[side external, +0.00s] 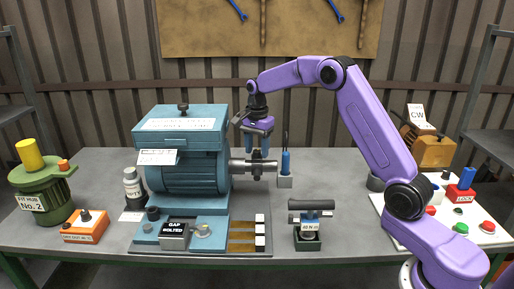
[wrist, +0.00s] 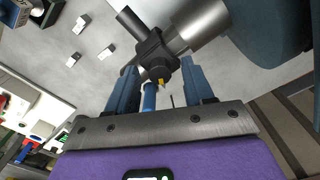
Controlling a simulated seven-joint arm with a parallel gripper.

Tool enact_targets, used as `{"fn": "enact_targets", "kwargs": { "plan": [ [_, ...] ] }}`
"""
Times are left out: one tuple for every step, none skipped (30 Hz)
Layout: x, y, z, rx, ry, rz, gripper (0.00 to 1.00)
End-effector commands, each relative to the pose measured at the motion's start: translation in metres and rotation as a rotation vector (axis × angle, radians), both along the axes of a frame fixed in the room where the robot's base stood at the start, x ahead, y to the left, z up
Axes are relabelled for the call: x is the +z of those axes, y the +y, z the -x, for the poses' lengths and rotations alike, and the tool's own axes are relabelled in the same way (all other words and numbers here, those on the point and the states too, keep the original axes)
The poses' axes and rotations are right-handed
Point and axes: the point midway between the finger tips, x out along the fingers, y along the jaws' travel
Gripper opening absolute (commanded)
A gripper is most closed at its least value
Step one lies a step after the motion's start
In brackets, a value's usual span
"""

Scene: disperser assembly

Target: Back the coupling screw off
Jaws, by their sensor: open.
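The coupling (side external: 258,166) is a dark block on the steel shaft of the blue motor (side external: 188,165). In the wrist view the coupling (wrist: 154,50) shows with a small yellow screw-like piece (wrist: 160,84) on its near side. My gripper (side external: 259,150), with blue fingers, is just above the coupling in the side view. In the wrist view my gripper (wrist: 159,68) is open, one finger towards each side of the coupling; I cannot tell whether they touch it. A blue-handled tool (side external: 286,162) stands upright in a grey holder right of the coupling; its handle (wrist: 149,97) shows between the fingers.
A "GAP BOLTED" box (side external: 175,235) and several white-ended strips (side external: 245,236) lie before the motor. A dark clamp-like device (side external: 309,225) stands front right. A green hub (side external: 45,195) is far left. A white button panel (side external: 450,215) is at right.

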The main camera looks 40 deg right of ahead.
Motion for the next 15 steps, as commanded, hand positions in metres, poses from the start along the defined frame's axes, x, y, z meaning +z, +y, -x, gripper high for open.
{"fn": "enact_targets", "kwargs": {
  "plan": [
    [0.0, 0.0, 0.0001, 0.0, 0.0, 0.0, 0.52],
    [0.0001, 0.0, 0.0001, 0.0, 0.0, 0.0, 0.52],
    [0.0001, 0.0, 0.0001, 0.0, 0.0, 0.0, 0.49],
    [0.0001, 0.0, 0.0001, 0.0, 0.0, 0.0, 0.39],
    [0.0001, 0.0, 0.0001, 0.0, 0.001, 0.0, 0.29],
    [0.0002, 0.0, 0.0001, 0.0, 0.001, 0.0, 0.16],
    [0.0002, 0.0, 0.0001, 0.0, 0.001, 0.0, 0.06],
    [0.0002, 0.0, 0.0001, 0.0, 0.001, 0.0, 0.0],
    [0.0003, 0.0, 0.0001, 0.0, 0.001, 0.0, 0.0],
    [0.0003, 0.0, 0.0001, 0.0, 0.001, 0.0, 0.0],
    [0.0003, -0.0001, 0.0001, 0.0, 0.001, 0.0, 0.0],
    [0.0003, 0.0, 0.0001, 0.001, 0.001, 0.0, 0.0],
    [0.0004, 0.0, 0.0001, 0.003, 0.001, 0.0, 0.0],
    [0.0004, 0.0, 0.0001, 0.005, 0.001, 0.0, 0.0],
    [0.0004, 0.0, 0.0001, 0.011, 0.001, 0.0, 0.0]
  ]
}}
